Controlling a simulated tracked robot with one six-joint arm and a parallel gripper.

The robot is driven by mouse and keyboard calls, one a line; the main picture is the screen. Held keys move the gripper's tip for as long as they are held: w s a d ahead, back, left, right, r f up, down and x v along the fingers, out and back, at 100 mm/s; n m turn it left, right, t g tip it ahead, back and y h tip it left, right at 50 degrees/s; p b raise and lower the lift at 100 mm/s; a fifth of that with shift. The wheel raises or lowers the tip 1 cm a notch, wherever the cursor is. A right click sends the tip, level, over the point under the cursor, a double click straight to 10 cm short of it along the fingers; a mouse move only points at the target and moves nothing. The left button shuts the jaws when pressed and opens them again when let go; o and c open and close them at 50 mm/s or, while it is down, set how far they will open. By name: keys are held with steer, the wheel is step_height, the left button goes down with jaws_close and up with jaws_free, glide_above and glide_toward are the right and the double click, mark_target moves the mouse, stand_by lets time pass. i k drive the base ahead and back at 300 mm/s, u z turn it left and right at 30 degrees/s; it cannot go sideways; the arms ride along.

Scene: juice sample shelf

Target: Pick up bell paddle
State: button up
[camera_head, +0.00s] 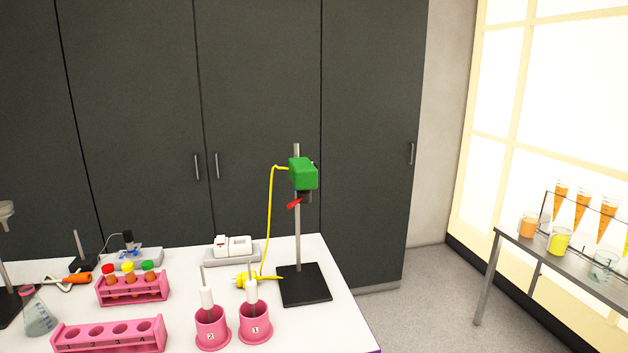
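No thing in view is plainly marked as the bell paddle, and I cannot tell which one it is. Two white pieces with thin rods stand upright in pink cups: one white piece (207,297) in the cup marked 2 (212,334), the other white piece (251,291) in the cup marked 1 (255,329). Their lower ends are hidden inside the cups. A green box (303,174) with a red part (294,203) below it is clamped on a metal stand (305,286) with a black base. My gripper is not in view.
A yellow cable (269,220) hangs by the stand. A metal shelf (560,265) with juice samples stands right.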

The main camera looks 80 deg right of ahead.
mark_target(250, 285)
steer(key=z, duration=0.05)
steer(key=k, duration=1.6)
steer(key=z, duration=1.7)
steer(key=i, duration=1)
steer(key=z, duration=0.05)
